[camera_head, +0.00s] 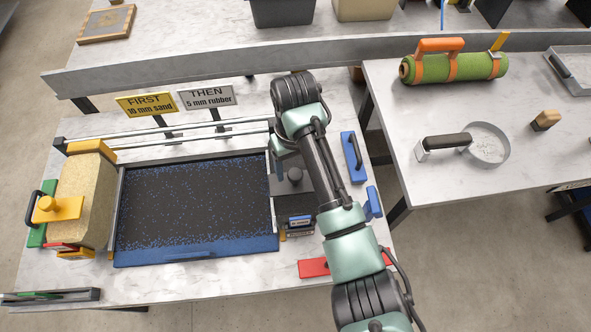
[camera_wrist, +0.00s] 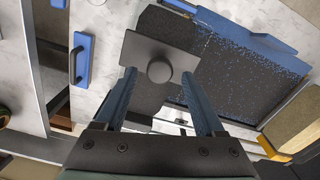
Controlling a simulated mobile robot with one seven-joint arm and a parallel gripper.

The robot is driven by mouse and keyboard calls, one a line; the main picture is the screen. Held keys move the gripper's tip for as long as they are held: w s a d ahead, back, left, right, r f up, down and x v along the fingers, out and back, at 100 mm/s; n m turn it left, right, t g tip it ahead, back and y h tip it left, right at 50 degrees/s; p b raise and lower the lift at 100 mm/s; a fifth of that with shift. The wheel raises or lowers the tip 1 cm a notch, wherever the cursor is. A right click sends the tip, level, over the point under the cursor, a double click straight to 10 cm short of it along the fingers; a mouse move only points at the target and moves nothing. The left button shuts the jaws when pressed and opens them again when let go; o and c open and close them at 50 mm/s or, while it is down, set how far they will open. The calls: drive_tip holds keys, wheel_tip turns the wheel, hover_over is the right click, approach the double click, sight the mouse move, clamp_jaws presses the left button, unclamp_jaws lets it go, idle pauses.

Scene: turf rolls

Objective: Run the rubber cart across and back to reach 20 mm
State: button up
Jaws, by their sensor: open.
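The rubber cart (camera_head: 307,187) is dark, with a round black knob (camera_head: 295,174), and stands at the right end of the tray. In the wrist view the cart's dark top plate (camera_wrist: 138,48) and knob (camera_wrist: 160,71) are in front of my gripper (camera_wrist: 158,78). My gripper is open, its two blue fingers on either side of the knob in the picture; I cannot tell whether they are level with it. The tray (camera_head: 195,251) holds a dark layer with blue specks. In the head view my arm hides part of the cart and most of my gripper (camera_head: 282,162).
A sand-filled cart (camera_head: 90,192) with a yellow handle stands at the tray's left end. The right table holds a turf roll (camera_head: 470,67) and sieve (camera_head: 488,145).

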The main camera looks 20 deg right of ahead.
sight(295, 173)
drive_tip(key=shift+f, duration=1.6)
clamp_jaws()
drive_tip(key=shift+r, duration=0.1)
